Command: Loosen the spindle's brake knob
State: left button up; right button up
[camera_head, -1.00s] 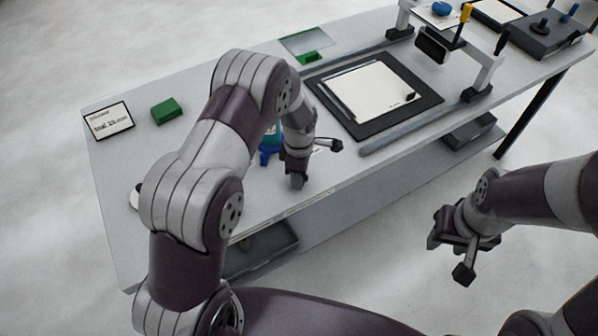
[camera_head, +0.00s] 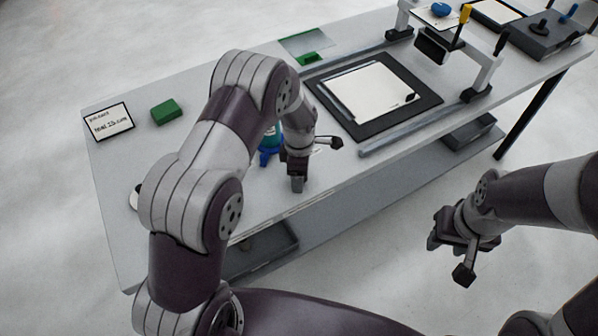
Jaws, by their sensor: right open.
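I cannot surely make out the spindle or its brake knob. A grey gantry (camera_head: 484,75) with a black block (camera_head: 432,46) and a yellow-topped handle (camera_head: 465,14) stands across the table's right part. A dark grey box (camera_head: 545,38) with black and blue knobs sits at the far right corner. My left gripper (camera_head: 298,182) points down near the table's front edge; its finger gap is not clear. My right gripper (camera_head: 452,254) is open and empty, in front of the table and well short of the gantry.
A white sheet (camera_head: 368,92) lies on a black mat (camera_head: 425,98) mid-table. A blue-based bottle (camera_head: 269,150) is partly hidden behind my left arm. A green block (camera_head: 166,111) and a framed sign (camera_head: 108,122) are at the left. Grey trays (camera_head: 262,255) sit below the tabletop.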

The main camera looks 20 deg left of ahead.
pick_arm(q)
notch_tip(320, 180, up, 13)
jog(key=b, duration=0.2)
jog(key=shift+f, duration=0.15)
dwell(0.4)
